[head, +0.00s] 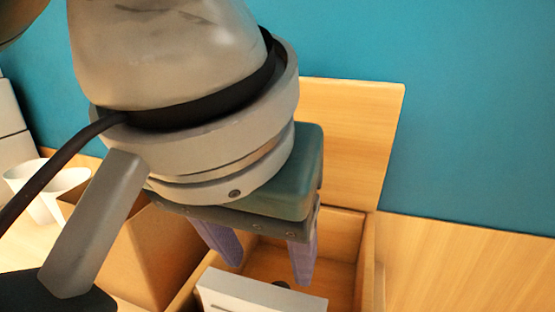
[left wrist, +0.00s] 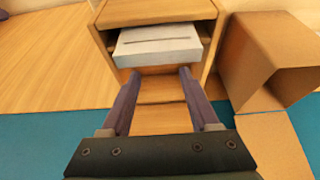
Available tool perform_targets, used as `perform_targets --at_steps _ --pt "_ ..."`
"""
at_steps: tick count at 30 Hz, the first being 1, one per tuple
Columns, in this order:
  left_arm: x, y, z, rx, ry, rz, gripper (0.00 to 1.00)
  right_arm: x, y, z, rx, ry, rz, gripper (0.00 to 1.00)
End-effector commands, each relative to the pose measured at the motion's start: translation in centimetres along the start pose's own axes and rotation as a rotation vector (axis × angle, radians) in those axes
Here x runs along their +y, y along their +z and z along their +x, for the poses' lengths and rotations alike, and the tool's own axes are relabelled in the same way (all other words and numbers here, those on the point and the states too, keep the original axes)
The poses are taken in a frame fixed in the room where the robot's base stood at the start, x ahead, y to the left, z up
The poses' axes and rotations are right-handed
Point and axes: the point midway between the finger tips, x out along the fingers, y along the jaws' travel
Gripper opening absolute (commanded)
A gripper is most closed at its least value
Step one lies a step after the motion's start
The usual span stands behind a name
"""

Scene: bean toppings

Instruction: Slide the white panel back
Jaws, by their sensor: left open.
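The white panel (head: 262,296) lies in the open wooden box (head: 368,262), at the bottom edge of the head view. It has a thin dark slot along it and is cut off by the frame. In the left wrist view the white panel (left wrist: 158,46) shows whole, inside the wooden box's opening. My left gripper (head: 262,258) is open and empty, pointing down over the box just behind the panel. In the left wrist view its two fingers (left wrist: 158,72) are apart, close to the panel's near edge; whether they touch it I cannot tell. My right gripper is not seen.
A brown cardboard box (head: 145,255) stands left of the wooden box, close beside it. White cups (head: 38,190) stand farther left. A wooden board (head: 350,130) rises at the back of the box before the blue wall. The wooden surface on the right (head: 460,265) is clear.

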Motion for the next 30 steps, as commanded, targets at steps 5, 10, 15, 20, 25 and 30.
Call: perform_targets --at_steps 5,10,15,20,25,30 --pt "0.0 0.1 3.8 -0.002 -0.001 -0.001 0.61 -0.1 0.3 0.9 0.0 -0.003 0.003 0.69" --pt "0.0 0.1 6.4 0.0 0.0 0.002 0.61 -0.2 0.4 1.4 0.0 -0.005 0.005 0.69" --pt "0.0 0.0 7.5 0.001 0.001 0.001 0.61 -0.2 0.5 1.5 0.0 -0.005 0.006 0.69" --pt "0.0 0.0 7.5 0.001 0.001 0.002 0.61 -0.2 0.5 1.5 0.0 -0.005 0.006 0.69" --pt "0.0 0.0 7.5 0.001 0.001 0.002 0.54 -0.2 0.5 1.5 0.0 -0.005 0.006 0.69" --pt "0.0 0.0 7.5 0.001 0.001 0.002 0.34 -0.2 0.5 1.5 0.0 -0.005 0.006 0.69"
